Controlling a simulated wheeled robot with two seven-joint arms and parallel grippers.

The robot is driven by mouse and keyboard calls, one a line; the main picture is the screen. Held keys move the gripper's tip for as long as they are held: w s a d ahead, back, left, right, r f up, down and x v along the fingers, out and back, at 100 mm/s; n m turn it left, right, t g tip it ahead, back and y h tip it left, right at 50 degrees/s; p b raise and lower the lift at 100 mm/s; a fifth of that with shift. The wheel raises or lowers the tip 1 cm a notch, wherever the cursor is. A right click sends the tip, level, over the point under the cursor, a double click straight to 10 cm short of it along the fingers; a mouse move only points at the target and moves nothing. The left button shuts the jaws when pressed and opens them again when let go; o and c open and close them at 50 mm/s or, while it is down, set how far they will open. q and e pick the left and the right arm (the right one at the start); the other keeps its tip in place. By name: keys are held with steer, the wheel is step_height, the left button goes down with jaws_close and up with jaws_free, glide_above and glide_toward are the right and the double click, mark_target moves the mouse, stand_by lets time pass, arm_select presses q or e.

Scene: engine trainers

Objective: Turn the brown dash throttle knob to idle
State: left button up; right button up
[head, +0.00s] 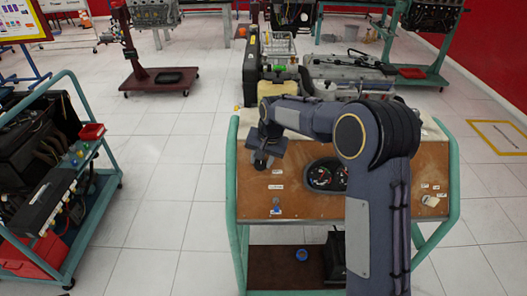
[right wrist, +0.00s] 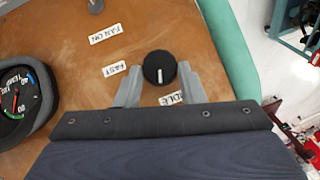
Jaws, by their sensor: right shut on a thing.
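The throttle knob (right wrist: 159,67) looks black, round, with a white pointer line, on the brown dash panel (right wrist: 60,100). In the right wrist view its line points to the bottom of the picture. The IDLE label (right wrist: 173,98) is just below the knob, slightly right and partly covered by a finger; the FAST label (right wrist: 115,69) is at its left. My right gripper (right wrist: 160,76) is shut on the knob, one finger on each side. In the head view my right gripper (head: 262,160) is at the panel's upper left and hides the knob. My left gripper is not in view.
A round gauge (right wrist: 17,103) is left of the knob, with a FAN ON label (right wrist: 107,33) above. The panel sits on a teal-framed cart (head: 233,200). Another teal cart (head: 70,250) stands at left. White tiled floor (head: 150,220) lies open between them.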

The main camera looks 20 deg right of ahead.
mark_target(260, 170)
steer(key=shift+w+a+n+g+h+p, duration=0.1)
steer(key=shift+a+n+g+h+p, duration=0.05)
steer(key=shift+n+h+p, duration=0.35)
steer(key=shift+a+n+g+h+p, duration=0.15)
steer(key=shift+n+h+p, duration=0.2)
steer(key=shift+n, duration=0.25)
steer(key=shift+f, duration=0.1)
steer(key=o, duration=1)
steer(key=r, duration=0.2)
steer(key=r+b, duration=0.1)
steer(key=r, duration=0.2)
steer(key=s+r, duration=0.1)
steer(key=r, duration=0.2)
steer(key=shift+s+a, duration=0.1)
steer(key=shift+a, duration=0.1)
steer(key=shift+f, duration=0.1)
